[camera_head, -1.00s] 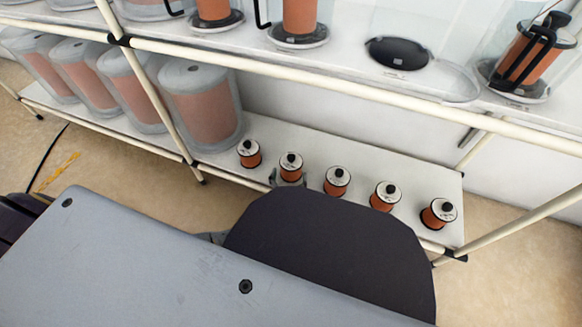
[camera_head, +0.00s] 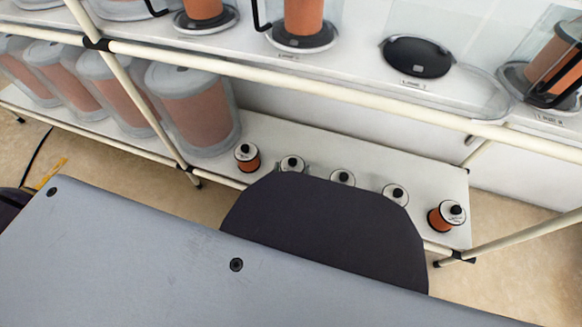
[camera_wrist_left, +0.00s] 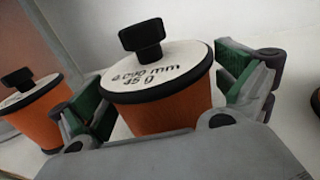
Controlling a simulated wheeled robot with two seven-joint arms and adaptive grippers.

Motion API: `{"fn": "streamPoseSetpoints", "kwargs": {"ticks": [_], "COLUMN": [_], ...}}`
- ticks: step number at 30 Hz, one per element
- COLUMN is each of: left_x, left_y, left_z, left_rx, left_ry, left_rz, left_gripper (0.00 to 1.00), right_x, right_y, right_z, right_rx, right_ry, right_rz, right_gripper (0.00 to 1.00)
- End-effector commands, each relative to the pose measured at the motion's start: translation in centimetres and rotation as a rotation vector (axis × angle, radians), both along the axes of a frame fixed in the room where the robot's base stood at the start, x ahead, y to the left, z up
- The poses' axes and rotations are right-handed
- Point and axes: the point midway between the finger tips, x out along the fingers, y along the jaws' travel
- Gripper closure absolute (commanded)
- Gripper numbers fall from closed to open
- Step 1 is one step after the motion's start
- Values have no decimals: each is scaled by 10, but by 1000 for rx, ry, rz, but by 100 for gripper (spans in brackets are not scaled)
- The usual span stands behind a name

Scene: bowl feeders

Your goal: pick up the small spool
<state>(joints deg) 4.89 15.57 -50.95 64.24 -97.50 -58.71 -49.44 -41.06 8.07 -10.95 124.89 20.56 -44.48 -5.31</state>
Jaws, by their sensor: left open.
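The small spool (camera_wrist_left: 160,85) has orange wire, a white top printed "0.090 mm 45 g" and a black knob. It stands between the green-padded fingers of my open left gripper (camera_wrist_left: 168,97) in the left wrist view. I cannot tell whether either pad touches it. In the head view it appears to be the second spool from the left (camera_head: 292,162), with bits of my left gripper (camera_head: 293,169) beside it. Its lower part is hidden there by a dark rounded shape. My right gripper is not in view.
Another small spool (camera_head: 247,158) stands to the left on the lower shelf (camera_head: 350,150). More small spools stand to the right, the last (camera_head: 447,216) near the shelf's end. Large clear-cased spools (camera_head: 197,110) stand further left. A cream shelf rail (camera_head: 330,92) runs above.

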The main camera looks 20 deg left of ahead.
Motion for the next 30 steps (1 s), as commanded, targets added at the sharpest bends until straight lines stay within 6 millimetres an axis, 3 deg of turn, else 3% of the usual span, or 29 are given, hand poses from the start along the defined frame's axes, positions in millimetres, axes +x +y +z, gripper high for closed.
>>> {"fn": "streamPoseSetpoints", "kwargs": {"ticks": [13, 30], "left_x": [0, 0], "left_y": [0, 0], "left_z": [0, 0], "left_rx": [0, 1], "left_ry": [0, -1], "left_rz": [0, 0], "left_gripper": [0, 73], "right_x": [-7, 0], "right_y": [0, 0], "right_z": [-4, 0], "right_rx": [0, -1], "right_ry": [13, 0], "right_rz": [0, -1], "right_gripper": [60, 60]}}
